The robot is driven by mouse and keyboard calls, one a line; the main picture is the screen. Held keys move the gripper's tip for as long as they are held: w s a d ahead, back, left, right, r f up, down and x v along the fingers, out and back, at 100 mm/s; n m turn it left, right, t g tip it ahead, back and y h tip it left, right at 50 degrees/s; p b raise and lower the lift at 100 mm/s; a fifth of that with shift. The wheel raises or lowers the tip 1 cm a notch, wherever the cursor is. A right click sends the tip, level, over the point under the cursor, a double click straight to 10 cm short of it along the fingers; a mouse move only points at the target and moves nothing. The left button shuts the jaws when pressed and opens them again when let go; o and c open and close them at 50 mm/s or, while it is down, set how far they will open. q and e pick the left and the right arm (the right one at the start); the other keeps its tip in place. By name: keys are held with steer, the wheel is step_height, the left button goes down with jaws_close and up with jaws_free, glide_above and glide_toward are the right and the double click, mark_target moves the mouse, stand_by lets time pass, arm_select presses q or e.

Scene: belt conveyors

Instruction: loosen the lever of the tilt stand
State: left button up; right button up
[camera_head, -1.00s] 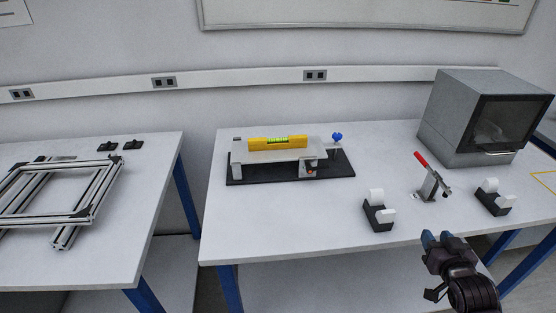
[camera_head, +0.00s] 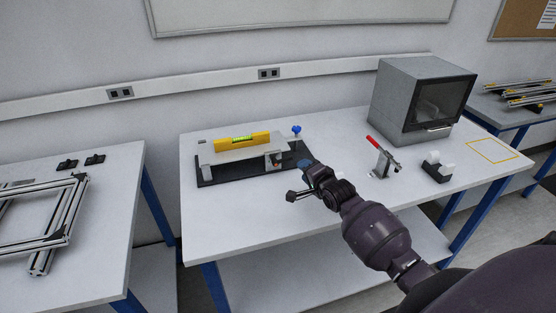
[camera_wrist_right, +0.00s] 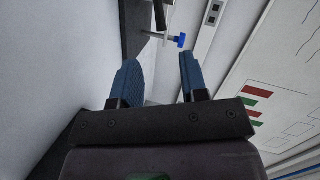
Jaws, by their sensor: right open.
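The tilt stand has a black base (camera_head: 208,180) and a grey plate (camera_head: 224,155) with a yellow spirit level (camera_head: 242,142) on top. A blue knob (camera_head: 296,130) stands at its right rear; it also shows in the right wrist view (camera_wrist_right: 180,41). A small dark and red part, perhaps the lever (camera_head: 277,161), sits at the plate's front right end; its details are too small to tell. My right gripper (camera_head: 305,169) is at the right front corner of the base. In the right wrist view its blue fingers (camera_wrist_right: 160,78) are apart and empty. My left gripper is out of view.
A red-handled clamp (camera_head: 383,155), a roll dispenser (camera_head: 437,168) and a grey oven-like box (camera_head: 400,95) stand right of the stand on the white table (camera_head: 240,220). My arm hides part of the table front. An aluminium frame (camera_head: 55,245) lies on the left table.

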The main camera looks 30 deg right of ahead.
mark_target(291, 159)
steer(key=shift+b+x, duration=0.3)
steer(key=shift+x, duration=5.1)
jaws_close()
